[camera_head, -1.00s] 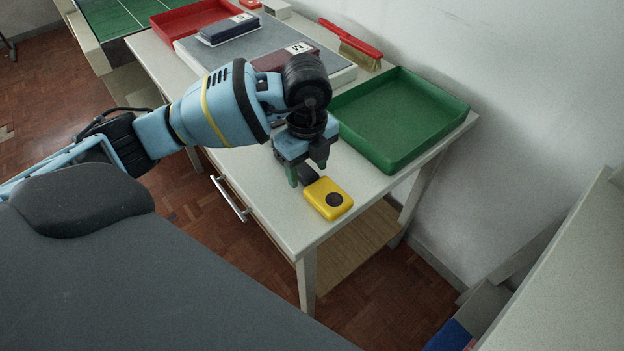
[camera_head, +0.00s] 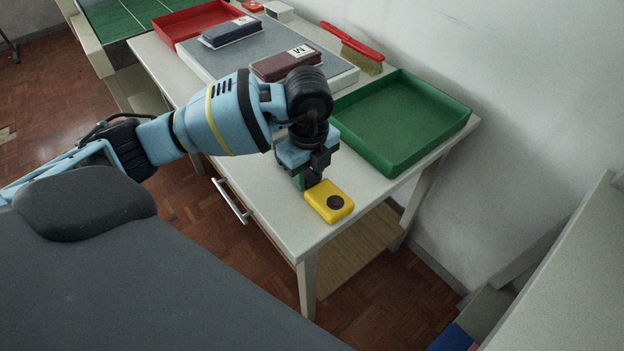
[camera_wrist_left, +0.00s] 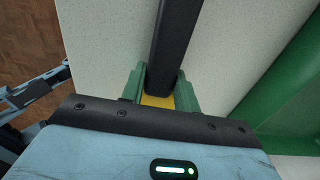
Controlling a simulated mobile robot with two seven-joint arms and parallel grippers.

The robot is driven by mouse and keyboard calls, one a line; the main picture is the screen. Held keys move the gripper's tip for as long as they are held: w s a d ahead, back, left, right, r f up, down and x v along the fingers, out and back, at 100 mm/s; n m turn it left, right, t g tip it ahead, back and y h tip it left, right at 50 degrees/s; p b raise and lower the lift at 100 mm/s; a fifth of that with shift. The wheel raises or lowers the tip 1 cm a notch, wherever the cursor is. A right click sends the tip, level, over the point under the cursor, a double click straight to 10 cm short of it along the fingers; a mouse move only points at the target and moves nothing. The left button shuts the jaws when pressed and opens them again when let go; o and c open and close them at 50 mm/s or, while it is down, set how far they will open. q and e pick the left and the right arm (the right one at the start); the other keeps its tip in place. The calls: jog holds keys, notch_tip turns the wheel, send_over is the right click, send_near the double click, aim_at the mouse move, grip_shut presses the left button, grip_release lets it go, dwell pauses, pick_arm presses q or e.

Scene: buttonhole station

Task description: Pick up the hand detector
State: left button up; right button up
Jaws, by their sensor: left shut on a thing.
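The hand detector (camera_head: 320,197) is a yellow, rounded block with a black round spot on top, near the front corner of the white table. My left gripper (camera_head: 307,180) points down at its back end and is shut on it. In the left wrist view, the green fingers (camera_wrist_left: 160,97) stand on both sides of a dark bar, with a patch of the yellow detector (camera_wrist_left: 157,101) showing between them. The fingers hide the gripped part in the head view. I cannot tell whether the detector touches the table. My right gripper is out of view.
A green tray (camera_head: 383,157) stands close on the right. Behind are a grey mat (camera_head: 215,60) with a maroon case (camera_head: 285,66) and a dark blue case (camera_head: 231,32), a red-handled brush (camera_head: 350,42) and a red tray (camera_head: 166,31). The white table's (camera_head: 262,210) front strip is clear.

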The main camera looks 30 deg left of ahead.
pick_arm(q)
jog(key=shift+r, duration=0.1)
jog(key=shift+r, duration=0.4)
jog(key=r, duration=0.2)
jog(key=shift+s+a+r, duration=0.25)
jog(key=shift+s+r, duration=0.1)
jog(key=s+a+r+b, duration=0.1)
jog(key=s+a, duration=0.7)
jog(key=s, duration=0.4)
jog(key=shift+s+a+r, duration=0.2)
jog(key=shift+s+a, duration=0.05)
jog(key=shift+a, duration=0.05)
jog(key=o, duration=0.6)
jog(key=c, duration=0.4)
jog(key=shift+o, duration=0.2)
